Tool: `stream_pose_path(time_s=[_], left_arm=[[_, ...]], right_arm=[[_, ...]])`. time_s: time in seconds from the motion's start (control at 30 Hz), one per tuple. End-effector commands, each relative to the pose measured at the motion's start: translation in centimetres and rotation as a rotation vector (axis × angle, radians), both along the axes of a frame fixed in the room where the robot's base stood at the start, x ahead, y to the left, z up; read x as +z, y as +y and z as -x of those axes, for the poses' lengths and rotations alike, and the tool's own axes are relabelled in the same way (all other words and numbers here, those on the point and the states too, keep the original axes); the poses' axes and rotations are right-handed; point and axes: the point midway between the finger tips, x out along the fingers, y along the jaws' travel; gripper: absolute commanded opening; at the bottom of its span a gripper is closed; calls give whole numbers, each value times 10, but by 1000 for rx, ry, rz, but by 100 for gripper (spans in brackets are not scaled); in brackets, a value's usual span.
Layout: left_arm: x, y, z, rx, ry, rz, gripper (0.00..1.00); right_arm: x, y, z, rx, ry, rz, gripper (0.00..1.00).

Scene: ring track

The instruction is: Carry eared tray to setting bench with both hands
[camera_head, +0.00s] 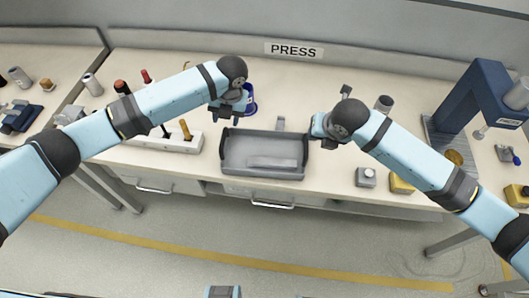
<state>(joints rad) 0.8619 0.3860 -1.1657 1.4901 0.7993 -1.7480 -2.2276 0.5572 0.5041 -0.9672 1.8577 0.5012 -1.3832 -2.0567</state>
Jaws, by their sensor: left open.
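The eared tray (240,155) is a grey open tray with dark ends, lying at the front edge of the bench (290,88) under the PRESS sign (294,49). A light grey bar (272,162) lies in it. My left gripper (228,113) is open above the bench, behind the tray's left end and apart from it. My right gripper (326,141) is close to the tray's right end; its fingers are mostly hidden by its own wrist, and I cannot tell if it touches. No label marks which bench is the setting bench.
A white rack (184,143) with handled tools stands left of the tray. A blue round item (250,106) is partly hidden behind my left gripper. A small grey block (366,177) and a yellow block (400,184) lie right. A blue press (478,98) stands far right. Floor in front is clear.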

Motion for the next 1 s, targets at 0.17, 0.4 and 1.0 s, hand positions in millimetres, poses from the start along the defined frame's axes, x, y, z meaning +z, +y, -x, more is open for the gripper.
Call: stream_pose_path(time_s=[0.17, 0.4, 1.0], left_arm=[[1, 1, 0, -9, 6, -6, 46], [-4, 2, 0, -7, 3, -5, 46], [-105, 21, -1, -6, 4, -4, 46]], right_arm=[[1, -1, 0, 7, 0, 7, 46], [-3, 1, -2, 5, 0, 4, 46], [-97, 18, -42, 4, 1, 2, 46]])
